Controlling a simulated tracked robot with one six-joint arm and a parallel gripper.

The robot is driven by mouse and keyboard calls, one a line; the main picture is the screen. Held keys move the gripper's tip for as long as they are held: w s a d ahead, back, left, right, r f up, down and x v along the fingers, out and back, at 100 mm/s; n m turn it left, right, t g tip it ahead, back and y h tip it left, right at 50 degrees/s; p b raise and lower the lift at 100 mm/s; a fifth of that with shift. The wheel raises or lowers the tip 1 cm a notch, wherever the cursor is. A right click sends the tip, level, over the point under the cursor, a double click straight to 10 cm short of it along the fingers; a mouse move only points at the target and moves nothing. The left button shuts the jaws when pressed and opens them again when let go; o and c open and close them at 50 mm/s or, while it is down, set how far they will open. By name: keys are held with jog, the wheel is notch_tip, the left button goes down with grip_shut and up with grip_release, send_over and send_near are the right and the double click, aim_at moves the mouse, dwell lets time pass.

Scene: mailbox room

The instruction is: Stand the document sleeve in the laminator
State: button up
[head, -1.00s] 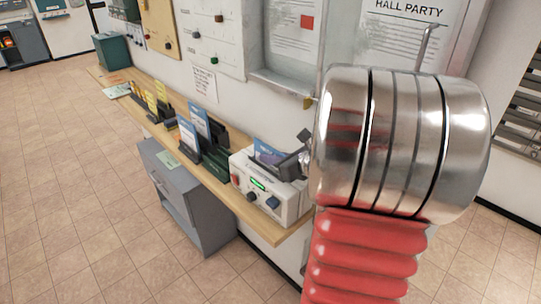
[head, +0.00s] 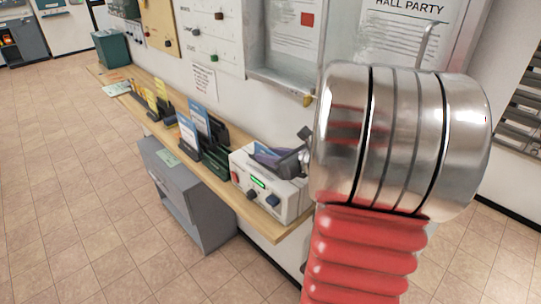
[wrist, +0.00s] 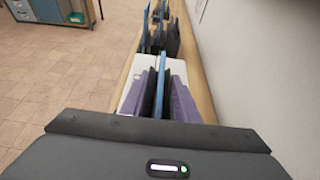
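The laminator (head: 266,196) is a white box with a lit green display and knobs, near the right end of the wooden shelf. In the wrist view its pale top (wrist: 135,88) shows ahead of my gripper. The document sleeve is a thin blue sheet (wrist: 160,88), seen edge-on and upright at the laminator, with dark parts on both sides. In the head view my gripper (head: 280,160) is low over the laminator. The sleeve's lower edge is hidden.
Dark holders with blue sleeves (head: 194,128) stand left of the laminator on the shelf (head: 233,203). A grey cabinet (head: 183,190) stands below. The wall with notices rises close behind. Tiled floor (head: 75,190) is free at the left.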

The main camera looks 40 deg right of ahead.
jog(key=v, duration=1.3)
jog(key=shift+s+r, duration=0.15)
jog(key=shift+s, duration=0.15)
dwell(0.8)
